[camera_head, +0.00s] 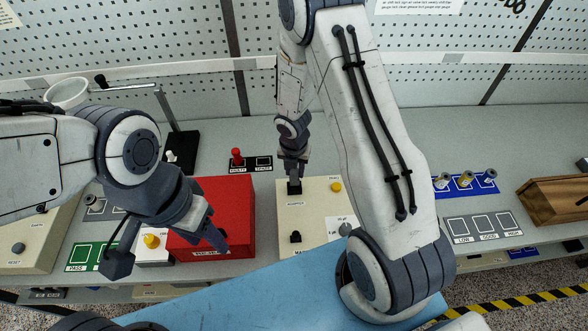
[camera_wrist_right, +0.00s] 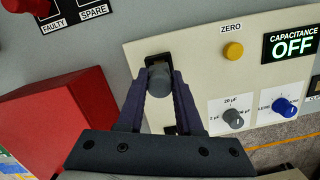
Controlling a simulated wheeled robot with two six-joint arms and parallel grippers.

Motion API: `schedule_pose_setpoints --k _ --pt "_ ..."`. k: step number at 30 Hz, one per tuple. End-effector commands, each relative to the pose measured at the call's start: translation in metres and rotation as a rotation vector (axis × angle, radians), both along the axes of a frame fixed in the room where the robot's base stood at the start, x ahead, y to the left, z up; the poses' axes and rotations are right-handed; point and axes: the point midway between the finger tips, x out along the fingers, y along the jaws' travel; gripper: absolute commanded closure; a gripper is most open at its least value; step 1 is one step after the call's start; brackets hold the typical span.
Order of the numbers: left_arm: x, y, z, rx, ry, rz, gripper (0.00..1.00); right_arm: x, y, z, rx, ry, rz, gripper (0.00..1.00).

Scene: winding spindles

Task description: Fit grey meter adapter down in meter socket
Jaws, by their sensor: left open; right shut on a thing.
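The meter is a cream panel (camera_head: 315,215) with a black square socket marked ADAPTER. The grey adapter (camera_wrist_right: 159,78) is between the fingertips of my right gripper (camera_wrist_right: 160,85), which is shut on it. In the right wrist view the adapter is at the black socket (camera_wrist_right: 156,59); the fingers hide part of it, and I cannot tell how deep it sits. In the head view my right gripper (camera_head: 294,176) points down at this socket. My left gripper (camera_head: 168,252) is open and empty, its fingers spread over the front of the red box and the bench edge.
A red box (camera_head: 225,200) stands left of the meter. The meter has a yellow ZERO button (camera_wrist_right: 233,51), a grey knob (camera_wrist_right: 233,118) and a blue knob (camera_wrist_right: 284,107). A blue rack (camera_head: 465,183) and a wooden box (camera_head: 553,203) are at the right.

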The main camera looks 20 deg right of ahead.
Motion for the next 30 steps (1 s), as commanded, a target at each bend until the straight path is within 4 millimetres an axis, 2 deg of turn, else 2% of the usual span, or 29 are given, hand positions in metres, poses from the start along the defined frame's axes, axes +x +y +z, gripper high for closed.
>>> schedule_pose_setpoints --k 18,30 --pt "0.0 0.0 0.0022 0.0 0.0 0.0 0.5 0.0003 0.0001 0.0 0.0 -0.002 0.006 1.0" --pt "0.0 0.0 -0.0054 0.0 0.0 0.0 0.5 0.0003 0.0002 -0.0084 0.0 -0.002 0.006 1.0"
